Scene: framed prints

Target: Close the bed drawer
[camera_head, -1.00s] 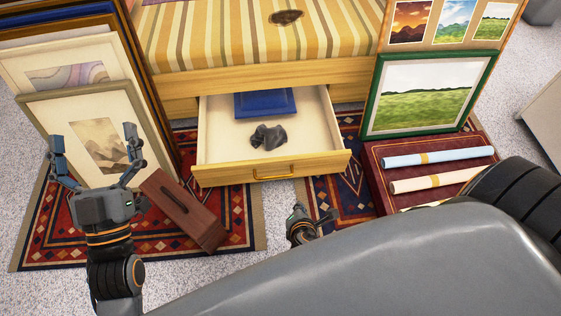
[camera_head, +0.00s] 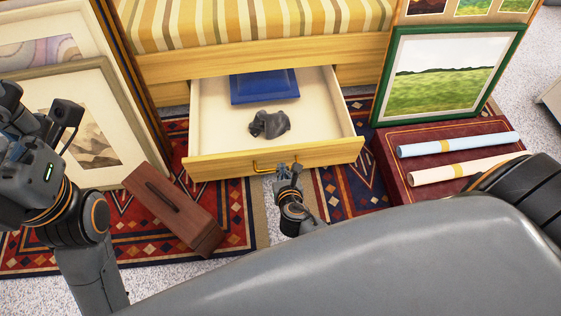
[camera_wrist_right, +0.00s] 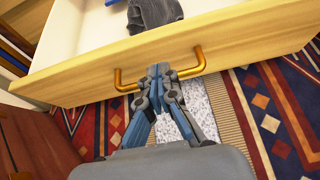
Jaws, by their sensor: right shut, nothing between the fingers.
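The bed drawer (camera_head: 210,125) is pulled out from under the bed (camera_head: 150,65), its inside open to view. A blue flat item (camera_head: 264,87) and a crumpled dark grey cloth (camera_head: 269,124) lie in it. The brass handle (camera_wrist_right: 199,66) is on the wooden front (camera_wrist_right: 255,38). My right gripper (camera_head: 287,171) is at the drawer front by the handle. In the right wrist view its fingertips (camera_wrist_right: 159,72) are together between the handle's two ends; whether they touch the wood I cannot tell. My left gripper (camera_head: 42,112) is open and empty at the left, in front of a framed print.
Framed prints (camera_head: 75,130) lean at the left, and a green-framed landscape (camera_head: 440,80) stands at the right. A dark red box (camera_head: 390,165) carries rolled papers (camera_head: 458,144). A brown wooden box (camera_head: 175,210) lies on the patterned rug (camera_head: 130,245), left of my right gripper.

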